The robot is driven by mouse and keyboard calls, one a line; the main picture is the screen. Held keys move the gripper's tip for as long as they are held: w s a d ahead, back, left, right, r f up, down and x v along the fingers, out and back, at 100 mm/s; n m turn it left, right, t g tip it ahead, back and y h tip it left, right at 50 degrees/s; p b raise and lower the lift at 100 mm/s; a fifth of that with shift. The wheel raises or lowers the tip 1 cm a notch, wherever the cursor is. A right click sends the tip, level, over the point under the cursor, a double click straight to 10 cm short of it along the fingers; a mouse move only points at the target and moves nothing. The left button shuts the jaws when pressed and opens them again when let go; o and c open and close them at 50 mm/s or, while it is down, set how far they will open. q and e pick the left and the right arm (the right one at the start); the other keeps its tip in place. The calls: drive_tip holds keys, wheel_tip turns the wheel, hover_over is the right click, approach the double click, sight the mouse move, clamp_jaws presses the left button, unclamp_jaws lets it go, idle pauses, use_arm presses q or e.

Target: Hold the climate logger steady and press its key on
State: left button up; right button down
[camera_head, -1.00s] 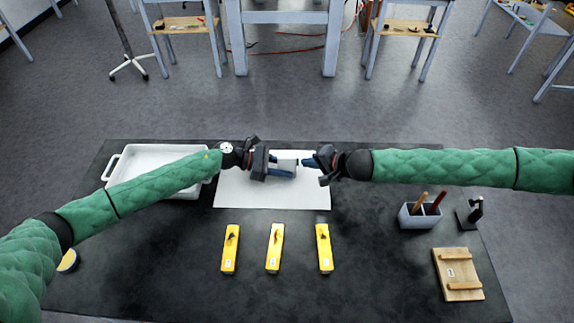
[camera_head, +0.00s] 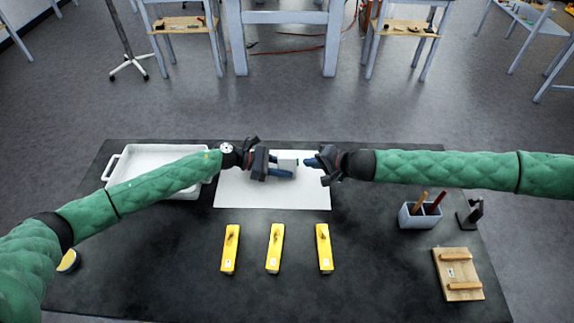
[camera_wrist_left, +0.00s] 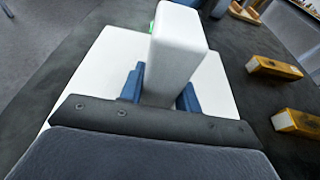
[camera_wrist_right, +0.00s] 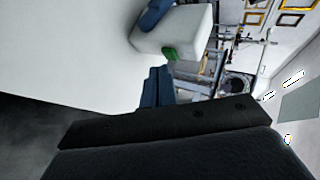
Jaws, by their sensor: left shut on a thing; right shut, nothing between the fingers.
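The climate logger (camera_head: 289,163) is a pale grey box, held above the white sheet. My left gripper (camera_head: 282,167) is shut on it, its blue fingers on either side in the left wrist view (camera_wrist_left: 160,92). The logger (camera_wrist_right: 180,33) shows a green key (camera_wrist_right: 170,53) in the right wrist view. A bright green patch (camera_wrist_left: 152,27) shows at its far edge in the left wrist view. My right gripper (camera_head: 306,163) is shut and empty, its fingertips pointing at the logger's right side with a small gap between. I cannot tell whether the key is pressed.
The white sheet (camera_head: 270,198) lies on the dark table (camera_head: 180,255). A white tray (camera_head: 109,168) is at the left. Several yellow blocks (camera_head: 275,248) lie in front. A divided holder (camera_head: 408,217), a small dark stand (camera_head: 469,216) and a wooden board (camera_head: 458,274) are at the right.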

drive_tip(key=shift+d, duration=0.25)
drive_tip(key=shift+d, duration=2.95)
use_arm(q)
drive_tip(key=o, duration=0.8)
drive_tip(key=shift+o, duration=0.2)
